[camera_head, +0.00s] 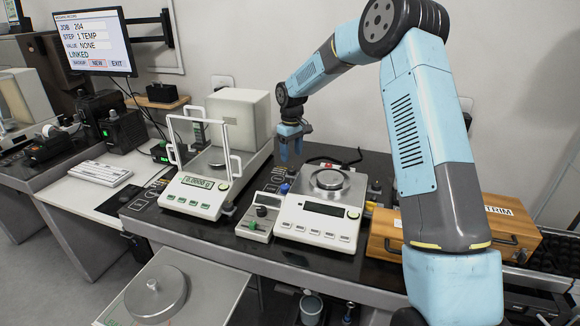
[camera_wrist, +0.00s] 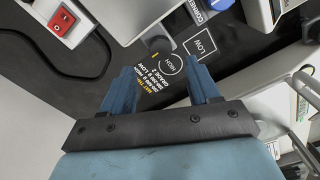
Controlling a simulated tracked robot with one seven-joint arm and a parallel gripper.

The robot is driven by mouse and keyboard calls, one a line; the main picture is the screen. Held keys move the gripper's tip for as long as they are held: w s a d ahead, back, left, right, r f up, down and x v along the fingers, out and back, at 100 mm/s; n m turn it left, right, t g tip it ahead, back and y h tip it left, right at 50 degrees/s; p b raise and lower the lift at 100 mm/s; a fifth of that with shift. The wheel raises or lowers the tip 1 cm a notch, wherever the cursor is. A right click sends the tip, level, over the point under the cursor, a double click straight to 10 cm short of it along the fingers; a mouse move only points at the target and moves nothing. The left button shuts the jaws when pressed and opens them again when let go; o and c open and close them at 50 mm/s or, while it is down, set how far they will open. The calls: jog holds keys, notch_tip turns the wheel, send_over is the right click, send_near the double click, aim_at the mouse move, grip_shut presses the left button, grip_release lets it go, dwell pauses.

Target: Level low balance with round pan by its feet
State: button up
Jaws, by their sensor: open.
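The low balance (camera_head: 318,228) with the round pan (camera_head: 329,180) stands on the dark bench, right of the glass-shielded balance. Its display (camera_head: 324,209) looks dark, and a small round fitting (camera_head: 353,213) sits right of it. My gripper (camera_head: 290,150) is open and empty, pointing down above the bench, behind and left of the pan. In the wrist view its two fingers (camera_wrist: 161,88) hang over printed bench marks reading HIGH and LOW. A white housing with a red switch (camera_wrist: 62,21) lies at upper left there.
The shielded balance (camera_head: 194,195) reads about 0.0000 g. A small grey control box (camera_head: 263,212) stands between the balances. A wooden case (camera_head: 510,240) is close at right, partly behind my arm. A monitor (camera_head: 92,42) shows step 1 TEMP. A black cable (camera_wrist: 85,75) crosses the bench.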

aim_at(292, 168)
jog(key=shift+f, duration=2.95)
jog(key=shift+c, duration=0.2)
jog(key=c, duration=0.9)
jog(key=shift+a, duration=0.15)
jog(key=shift+c, duration=0.5)
